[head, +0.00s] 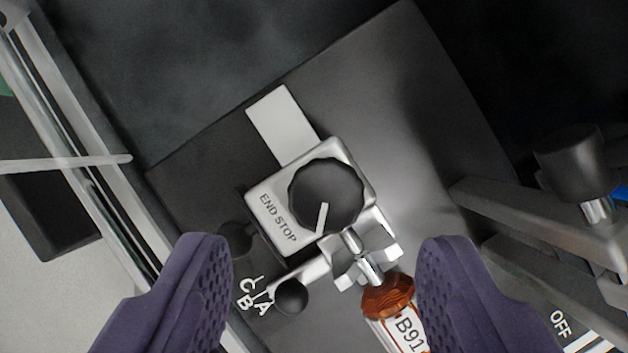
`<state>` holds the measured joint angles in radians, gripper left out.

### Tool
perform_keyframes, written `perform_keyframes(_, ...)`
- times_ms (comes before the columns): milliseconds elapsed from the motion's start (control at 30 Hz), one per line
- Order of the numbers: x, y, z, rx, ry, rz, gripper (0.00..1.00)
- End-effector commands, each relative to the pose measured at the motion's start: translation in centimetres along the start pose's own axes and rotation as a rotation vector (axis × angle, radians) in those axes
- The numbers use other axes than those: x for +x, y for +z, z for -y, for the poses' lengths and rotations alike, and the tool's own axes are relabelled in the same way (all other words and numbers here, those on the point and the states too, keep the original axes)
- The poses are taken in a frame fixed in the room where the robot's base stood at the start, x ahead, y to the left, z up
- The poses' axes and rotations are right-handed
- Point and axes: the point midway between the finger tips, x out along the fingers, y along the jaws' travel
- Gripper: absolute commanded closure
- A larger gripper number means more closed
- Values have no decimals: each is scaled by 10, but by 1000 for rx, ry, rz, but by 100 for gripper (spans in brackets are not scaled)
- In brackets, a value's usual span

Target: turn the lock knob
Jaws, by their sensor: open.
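The lock knob (325,192) is a round black knob with a scalloped edge and a white pointer line toward its lower edge. It sits on a silver block marked END STOP (278,219), near the middle of the head view. My gripper (325,275) shows as two purple ridged fingers at the bottom left and bottom right. The fingers are wide apart and open, with nothing gripped between them. The knob lies just beyond the fingertips, between their lines, and neither finger appears to touch it.
Below the knob are a silver cross-shaped part (364,254), a small black ball knob (291,297) by letters A, B, C, and an orange-capped part labelled B91 (388,296). Grey bars with a black knob (572,161) stand at right. A metal rail (75,170) runs along the left.

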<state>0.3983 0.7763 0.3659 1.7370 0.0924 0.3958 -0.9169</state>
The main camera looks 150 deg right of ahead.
Motion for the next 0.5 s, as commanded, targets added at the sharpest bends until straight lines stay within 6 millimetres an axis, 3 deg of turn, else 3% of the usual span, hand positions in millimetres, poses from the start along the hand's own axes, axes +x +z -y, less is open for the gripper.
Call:
perform_keyframes(200, 36, 0, 0, 1, 1, 0, 40)
perform_keyframes(500, 44, 0, -1, 1, 2, 0, 40)
